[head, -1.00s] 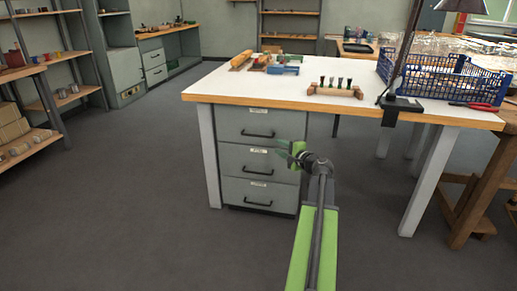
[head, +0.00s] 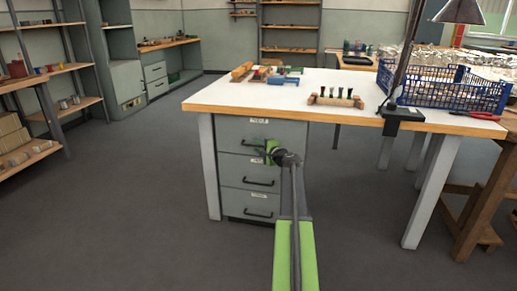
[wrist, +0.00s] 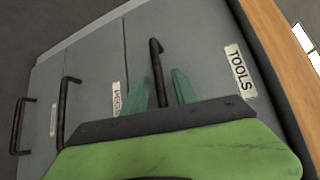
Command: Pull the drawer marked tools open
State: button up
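The tools drawer (head: 234,126) is the top one of three grey drawers under the white table, and it is shut. Its white label (wrist: 240,68) reads TOOLS in the wrist view. Its dark bar handle (wrist: 157,62) lies between the two green fingertips of my gripper (wrist: 161,78). The fingers are open, with a gap on each side of the handle. In the head view my gripper (head: 264,152) is at the right part of the top drawer's front and partly hides it.
Below are the middle drawer (head: 235,168) and bottom drawer (head: 235,196), each with a bar handle. The table's wooden edge (head: 340,118) overhangs the drawers. A blue crate (head: 455,92) and a lamp clamp (head: 404,114) sit at the right. The floor in front is clear.

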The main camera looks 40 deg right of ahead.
jog(key=shift+w, duration=0.15)
grip_shut()
dwell(1.4)
